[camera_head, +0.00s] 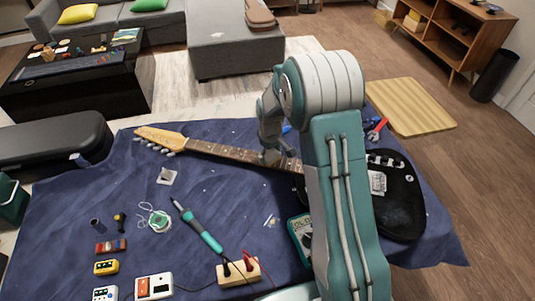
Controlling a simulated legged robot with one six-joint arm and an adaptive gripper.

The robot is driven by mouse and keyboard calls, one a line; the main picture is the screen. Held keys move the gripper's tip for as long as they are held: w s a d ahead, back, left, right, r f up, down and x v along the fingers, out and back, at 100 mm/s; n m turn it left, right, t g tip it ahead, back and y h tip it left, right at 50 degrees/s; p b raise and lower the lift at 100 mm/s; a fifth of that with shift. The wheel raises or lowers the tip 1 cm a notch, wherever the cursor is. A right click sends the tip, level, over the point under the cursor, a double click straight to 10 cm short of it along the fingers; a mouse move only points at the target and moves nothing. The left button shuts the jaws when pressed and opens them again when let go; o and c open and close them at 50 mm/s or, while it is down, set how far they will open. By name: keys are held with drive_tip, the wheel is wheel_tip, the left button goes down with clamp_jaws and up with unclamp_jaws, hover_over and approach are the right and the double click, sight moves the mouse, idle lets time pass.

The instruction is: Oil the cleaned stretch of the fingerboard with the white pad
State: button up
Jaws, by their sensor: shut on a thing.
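The electric guitar lies across the blue cloth, its pale headstock (160,136) at left and its black body (403,205) at right, partly behind my arm. The dark fingerboard (218,150) runs between them. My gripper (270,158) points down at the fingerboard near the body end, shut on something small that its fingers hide. I cannot tell whether it touches the strings. A white square piece (167,177) with a greyish thing on it lies on the cloth below the neck. I cannot tell whether it is the pad.
A soldering iron (198,227), a wire spool (159,220), a multimeter (301,238) and small boxes lie in front of the neck. Red-handled pliers (376,130) lie behind the body. A black case (50,138) stands at left. Bare cloth (75,205) shows at left.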

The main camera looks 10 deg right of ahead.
sight(270, 154)
drive_tip(key=shift+r, duration=0.1)
drive_tip(key=shift+r, duration=2.9)
drive_tip(key=shift+r, duration=0.1)
drive_tip(key=shift+r, duration=1.4)
